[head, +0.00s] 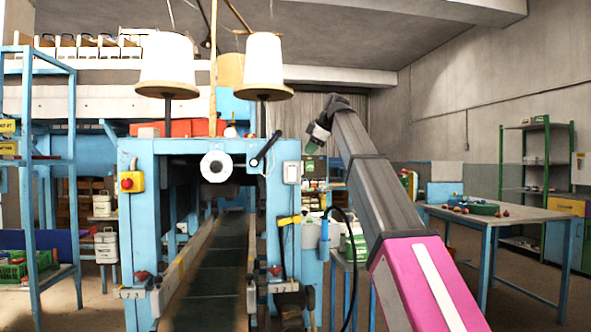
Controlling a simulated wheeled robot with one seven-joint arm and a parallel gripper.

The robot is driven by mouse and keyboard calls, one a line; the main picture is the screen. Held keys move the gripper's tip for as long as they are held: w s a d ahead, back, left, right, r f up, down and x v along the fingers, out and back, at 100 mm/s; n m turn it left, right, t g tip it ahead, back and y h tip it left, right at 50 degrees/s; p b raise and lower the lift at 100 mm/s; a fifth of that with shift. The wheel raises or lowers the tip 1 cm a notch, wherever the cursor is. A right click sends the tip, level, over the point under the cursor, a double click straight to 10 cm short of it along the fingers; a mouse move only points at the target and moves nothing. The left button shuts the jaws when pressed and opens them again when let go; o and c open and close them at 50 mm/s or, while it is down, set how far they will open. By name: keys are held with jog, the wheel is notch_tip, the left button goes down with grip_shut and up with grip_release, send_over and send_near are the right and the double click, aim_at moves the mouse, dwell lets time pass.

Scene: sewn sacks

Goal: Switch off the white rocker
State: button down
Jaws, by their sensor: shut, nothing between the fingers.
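The white rocker (292,172) is a small upright white switch on the right front post of the blue machine frame. It is too small to tell which side is pressed in. My gripper (312,146) is at the end of my raised arm, a little above and to the right of the rocker in the picture. It is shut and holds nothing. A gap shows between gripper and rocker in the picture; I cannot tell the depth between them.
A black-handled lever (264,150) is just left of the rocker. A red button on a yellow box (131,181) is on the left post. White thread cones (264,62) stand above. A black cable (347,225) hangs below my arm. A table (540,213) stands at right.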

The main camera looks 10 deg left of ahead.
aim_at(292, 172)
dwell(0.4)
jog(key=w+a+f, duration=0.6)
jog(key=f, duration=0.1)
jog(key=shift+w, duration=0.2)
jog(key=shift+w+a, duration=0.15)
jog(key=shift+w, duration=0.35)
jog(key=shift+w, duration=0.1)
jog(key=shift+w+a+r, duration=0.15)
jog(key=shift+w, duration=0.25)
jog(key=shift+s, duration=0.2)
